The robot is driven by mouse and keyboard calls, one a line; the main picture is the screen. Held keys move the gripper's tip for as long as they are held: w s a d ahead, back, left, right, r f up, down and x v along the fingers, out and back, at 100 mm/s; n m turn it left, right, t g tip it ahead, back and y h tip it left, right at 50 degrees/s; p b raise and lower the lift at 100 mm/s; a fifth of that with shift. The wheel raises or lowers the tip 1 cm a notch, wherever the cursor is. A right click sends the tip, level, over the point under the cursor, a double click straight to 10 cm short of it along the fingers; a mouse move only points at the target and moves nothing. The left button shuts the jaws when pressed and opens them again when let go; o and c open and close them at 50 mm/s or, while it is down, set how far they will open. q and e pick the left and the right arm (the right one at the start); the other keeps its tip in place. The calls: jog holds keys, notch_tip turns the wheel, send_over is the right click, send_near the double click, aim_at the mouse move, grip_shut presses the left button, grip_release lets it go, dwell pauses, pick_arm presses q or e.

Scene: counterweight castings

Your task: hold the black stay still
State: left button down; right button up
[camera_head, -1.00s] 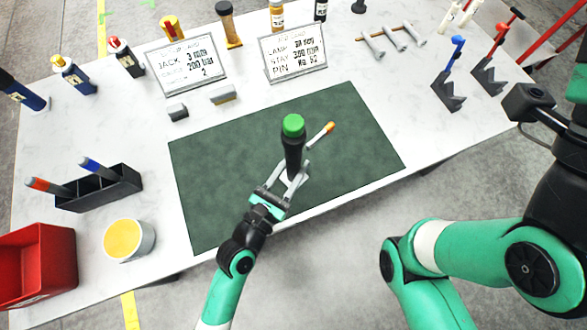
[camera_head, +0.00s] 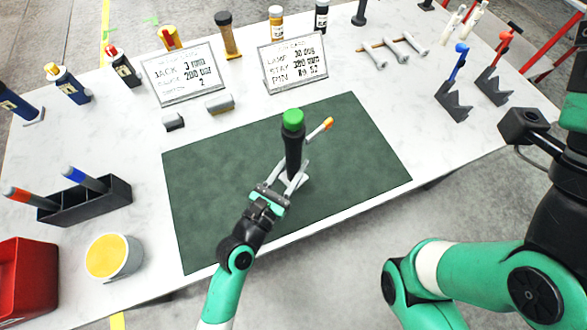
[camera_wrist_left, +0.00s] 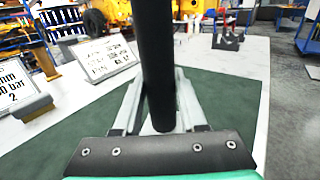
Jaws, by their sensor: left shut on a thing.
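The black stay (camera_head: 294,148) stands roughly upright over the green mat, with a green cap (camera_head: 293,119) on top. My left gripper (camera_head: 294,180) is shut on its lower part, above the mat's front middle. In the left wrist view the stay's dark shaft (camera_wrist_left: 158,65) rises between the two grey fingers and runs out of the top of the picture. Whether its foot touches the mat is hard to tell. A thin grey piece with an orange tip (camera_head: 328,123) shows just behind the stay. My right gripper's fingers do not show.
The green mat (camera_head: 225,190) is otherwise mostly clear. Two sign plates (camera_head: 185,75) (camera_head: 293,65) and small grey blocks (camera_head: 220,105) stand behind it. A black pen holder (camera_head: 90,205) and a yellow-filled cup (camera_head: 115,258) are at left. Black V-shaped stands (camera_head: 455,105) are at right.

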pick_arm(q)
jog(key=shift+w+f+b, duration=0.8)
jog(key=shift+w+b, duration=0.25)
jog(key=shift+b, duration=0.05)
jog(key=shift+w+f+b, duration=0.75)
jog(key=shift+w+b, duration=0.3)
jog(key=shift+b, duration=0.05)
jog(key=shift+f+b, duration=0.55)
jog(key=shift+f, duration=0.25)
jog(key=shift+f, duration=0.2)
jog(key=shift+f, duration=0.1)
jog(key=c, duration=1)
grip_release()
jog(key=shift+f, duration=0.1)
jog(key=shift+c, duration=0.2)
grip_shut()
